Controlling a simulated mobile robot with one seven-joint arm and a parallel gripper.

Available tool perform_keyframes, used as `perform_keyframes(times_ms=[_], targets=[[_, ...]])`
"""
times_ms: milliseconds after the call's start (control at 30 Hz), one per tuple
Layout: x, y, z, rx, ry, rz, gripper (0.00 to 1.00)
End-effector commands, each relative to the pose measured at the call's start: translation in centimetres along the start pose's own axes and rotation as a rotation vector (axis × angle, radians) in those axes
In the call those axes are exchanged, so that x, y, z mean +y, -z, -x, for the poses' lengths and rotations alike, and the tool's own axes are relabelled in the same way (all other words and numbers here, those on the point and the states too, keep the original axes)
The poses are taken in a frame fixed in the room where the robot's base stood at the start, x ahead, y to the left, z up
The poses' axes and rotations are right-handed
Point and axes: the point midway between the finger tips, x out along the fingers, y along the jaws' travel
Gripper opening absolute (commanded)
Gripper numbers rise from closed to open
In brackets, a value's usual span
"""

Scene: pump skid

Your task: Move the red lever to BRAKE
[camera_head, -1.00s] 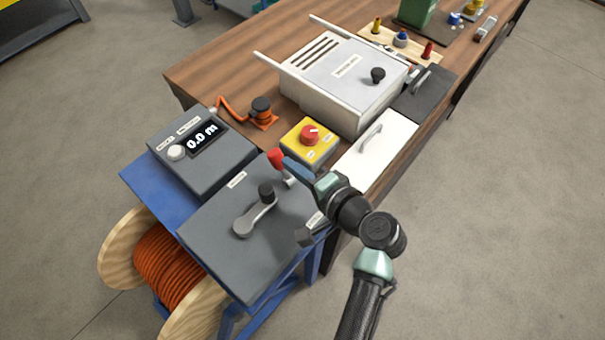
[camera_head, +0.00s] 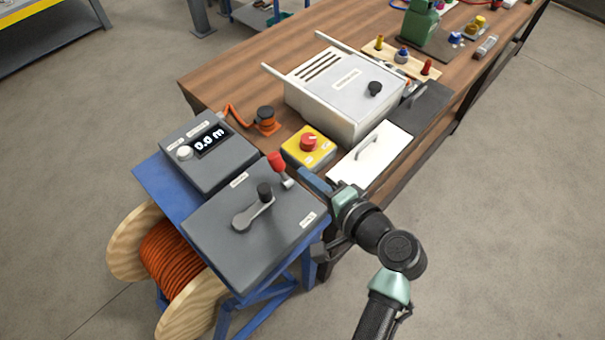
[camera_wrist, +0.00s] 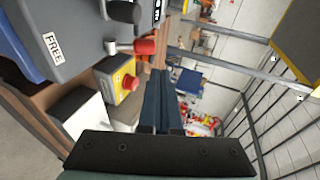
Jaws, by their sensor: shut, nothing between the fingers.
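The red lever (camera_head: 277,163) stands at the right back edge of the grey winch box (camera_head: 222,222), its red grip tilted up and leftward. In the wrist view its red grip (camera_wrist: 145,46) points right on a short metal stem. A label reading FREE (camera_wrist: 53,48) is on the box in the wrist view; the head view's labels are too small to read. My gripper (camera_head: 306,176) is shut and empty, just right of the lever with a small gap between. Its fingers (camera_wrist: 158,98) point away from the camera in the wrist view.
A yellow box with a red knob (camera_head: 309,142) stands close behind my gripper. A crank (camera_head: 257,207) sticks up on the winch box. A display box (camera_head: 208,152) reads 0.0 m.

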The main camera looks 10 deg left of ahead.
Motion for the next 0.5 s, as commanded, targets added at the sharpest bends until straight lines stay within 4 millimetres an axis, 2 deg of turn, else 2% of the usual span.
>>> perform_keyframes(times_ms=[33,200,333,500], targets=[[0.0,0.0,1.2,0.003,0.0,0.0,0.0],[-0.6,-0.1,4.7,0.0,0.0,0.0,0.0],[-0.8,-0.1,6.4,-0.001,-0.001,-0.001,0.0],[-1.0,-0.1,7.4,-0.003,0.0,0.0,0.0]])
